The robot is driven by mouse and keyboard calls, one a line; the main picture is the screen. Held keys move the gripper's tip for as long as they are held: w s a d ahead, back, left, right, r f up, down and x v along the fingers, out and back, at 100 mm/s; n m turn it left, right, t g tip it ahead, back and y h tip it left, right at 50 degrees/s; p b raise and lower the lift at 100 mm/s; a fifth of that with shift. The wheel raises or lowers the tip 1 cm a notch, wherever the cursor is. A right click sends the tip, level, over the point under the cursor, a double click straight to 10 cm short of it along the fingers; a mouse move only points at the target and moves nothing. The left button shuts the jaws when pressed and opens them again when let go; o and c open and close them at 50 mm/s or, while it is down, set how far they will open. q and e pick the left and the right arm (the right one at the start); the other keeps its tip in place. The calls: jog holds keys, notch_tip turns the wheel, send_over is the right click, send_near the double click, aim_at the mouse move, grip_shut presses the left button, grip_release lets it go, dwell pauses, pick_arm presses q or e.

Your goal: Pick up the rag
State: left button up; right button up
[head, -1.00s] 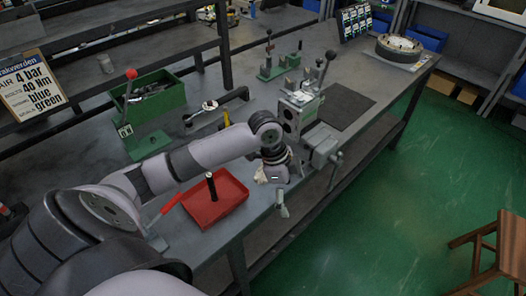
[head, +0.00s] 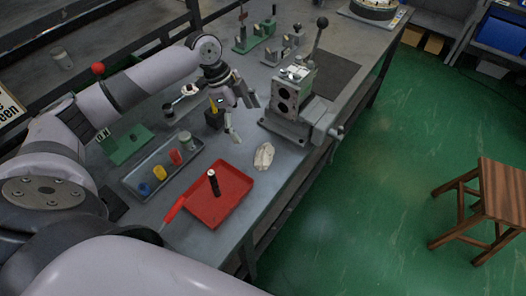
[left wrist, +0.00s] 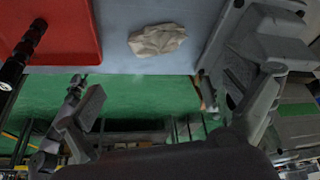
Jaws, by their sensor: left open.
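The rag (head: 264,156) is a crumpled off-white cloth lying on the grey bench near its front edge, between the red tray (head: 236,183) and the vise-like valve block (head: 292,95). My left gripper (head: 245,120) is open and empty, to the upper left of the rag in the head view and apart from it. In the left wrist view the rag (left wrist: 157,40) lies at the top, beyond my left gripper's spread fingers (left wrist: 175,88). My right gripper is not in view.
A grey tray (head: 141,187) holds coloured cylinders. A wooden stool (head: 490,205) stands on the green floor. Bare bench surrounds the rag.

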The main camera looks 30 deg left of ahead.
pick_arm(q)
send_over(261, 149)
jog(key=a, duration=0.3)
jog(key=f, duration=0.4)
jog(key=shift+d+f+p, duration=0.2)
jog(key=shift+f+p, duration=0.1)
jog(key=shift+d+f, duration=0.25)
jog(key=shift+f, duration=0.25)
jog(key=shift+d+f, duration=0.15)
jog(key=shift+f, duration=0.15)
jog(key=p+x, duration=0.1)
jog(key=x, duration=0.2)
jog(key=shift+s+d+f, duration=0.15)
jog(key=shift+d+f, duration=0.05)
jog(key=shift+d, duration=0.1)
jog(key=shift+d+f+p, duration=0.1)
jog(key=shift+f+p, duration=0.2)
jog(key=shift+f, duration=0.15)
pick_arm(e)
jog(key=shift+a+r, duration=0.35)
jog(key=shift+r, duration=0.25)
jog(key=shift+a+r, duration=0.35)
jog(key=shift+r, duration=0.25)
pick_arm(q)
jog(key=shift+c, duration=0.6)
jog(key=c, duration=0.8)
jog(key=shift+c, duration=0.6)
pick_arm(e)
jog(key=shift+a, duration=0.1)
